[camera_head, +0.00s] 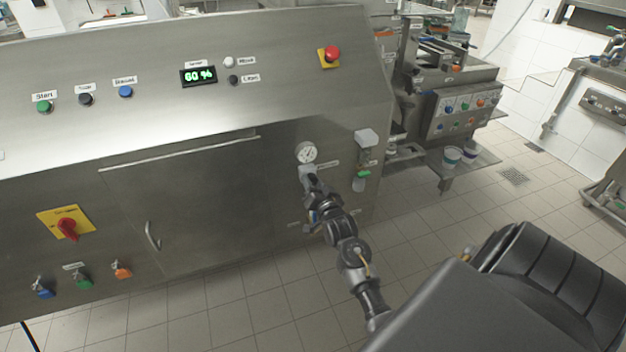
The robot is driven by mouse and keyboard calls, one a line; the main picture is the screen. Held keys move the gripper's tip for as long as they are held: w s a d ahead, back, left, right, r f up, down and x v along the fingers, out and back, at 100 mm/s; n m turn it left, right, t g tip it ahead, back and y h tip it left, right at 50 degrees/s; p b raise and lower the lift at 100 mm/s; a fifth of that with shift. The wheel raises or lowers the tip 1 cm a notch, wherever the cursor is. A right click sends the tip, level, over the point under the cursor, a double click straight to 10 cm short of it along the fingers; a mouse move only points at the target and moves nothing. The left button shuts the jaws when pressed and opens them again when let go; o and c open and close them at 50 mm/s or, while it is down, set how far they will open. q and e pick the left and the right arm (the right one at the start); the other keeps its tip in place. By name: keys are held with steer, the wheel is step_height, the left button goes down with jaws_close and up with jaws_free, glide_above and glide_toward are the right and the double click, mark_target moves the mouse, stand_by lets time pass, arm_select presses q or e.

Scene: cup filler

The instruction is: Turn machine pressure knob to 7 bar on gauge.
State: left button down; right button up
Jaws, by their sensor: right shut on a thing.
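The round white pressure gauge (307,152) sits on the steel front of the machine (210,115), right of the cabinet door. Its dark needle is too small to read in bar. The pressure knob just below the gauge is mostly hidden by my right gripper (308,176). My right gripper reaches up from the lower right and is shut on the knob. My left gripper is not in view.
A filter unit (366,138) hangs on the panel right of the gauge. A red emergency button (332,54), a lit display (198,75) and a red rotary switch (67,228) are farther off. Tiled floor (250,318) lies open below.

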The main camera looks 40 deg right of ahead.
steer(key=shift+r+m+p, duration=0.1)
steer(key=shift+m+p, duration=0.45)
steer(key=shift+m, duration=0.45)
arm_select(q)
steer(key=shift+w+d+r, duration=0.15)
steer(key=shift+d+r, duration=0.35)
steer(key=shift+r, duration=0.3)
arm_select(e)
steer(key=shift+m, duration=0.3)
steer(key=o, duration=1)
steer(key=shift+c, duration=0.2)
steer(key=shift+s+a+f, duration=0.15)
steer(key=shift+s+f, duration=0.05)
steer(key=shift+s, duration=0.2)
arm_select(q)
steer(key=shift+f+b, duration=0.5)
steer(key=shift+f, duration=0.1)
arm_select(e)
steer(key=v, duration=1)
